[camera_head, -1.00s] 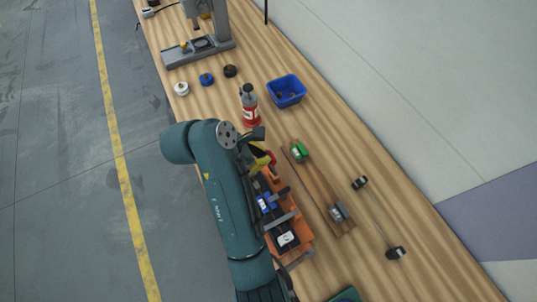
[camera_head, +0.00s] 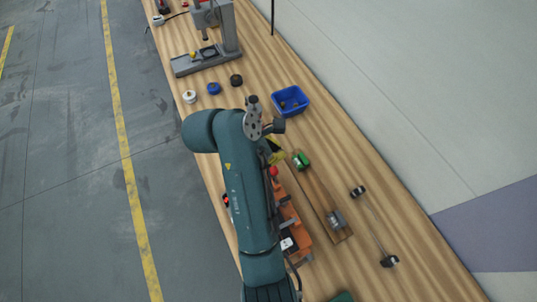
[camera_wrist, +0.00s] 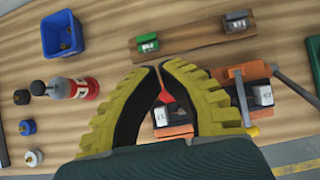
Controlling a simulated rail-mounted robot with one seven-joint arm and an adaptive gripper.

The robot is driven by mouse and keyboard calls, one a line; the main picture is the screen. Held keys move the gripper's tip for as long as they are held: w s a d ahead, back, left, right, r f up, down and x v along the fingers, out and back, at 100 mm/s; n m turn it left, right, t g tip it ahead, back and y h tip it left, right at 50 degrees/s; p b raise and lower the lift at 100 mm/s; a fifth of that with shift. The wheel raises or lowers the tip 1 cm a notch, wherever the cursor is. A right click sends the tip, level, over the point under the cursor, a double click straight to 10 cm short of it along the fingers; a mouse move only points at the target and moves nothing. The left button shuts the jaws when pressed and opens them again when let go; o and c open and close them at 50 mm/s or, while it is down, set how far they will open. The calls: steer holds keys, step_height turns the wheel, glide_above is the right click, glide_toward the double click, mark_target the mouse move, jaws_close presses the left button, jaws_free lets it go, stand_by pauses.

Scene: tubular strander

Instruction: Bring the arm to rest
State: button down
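My gripper (camera_wrist: 158,68) has two yellow ribbed fingers with black inner pads. In the wrist view their tips come together, with an empty gap lower between them. A red part shows through that gap, apparently behind the fingers. In the head view my gripper (camera_head: 276,153) is small and partly hidden by the wrist. It is above the bench, near the orange machine. My green arm crosses over the machine and hides much of it.
The orange machine (camera_head: 300,238) stands below my arm. Beside it is a wooden board (camera_head: 322,205) with a green block (camera_head: 301,160). A grey press (camera_head: 205,60) stands at the back.

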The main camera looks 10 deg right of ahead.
steer(key=r, duration=0.1)
steer(key=d+r, duration=0.1)
steer(key=r+p, duration=0.1)
steer(key=shift+w+d, duration=0.15)
steer(key=shift+d, duration=0.15)
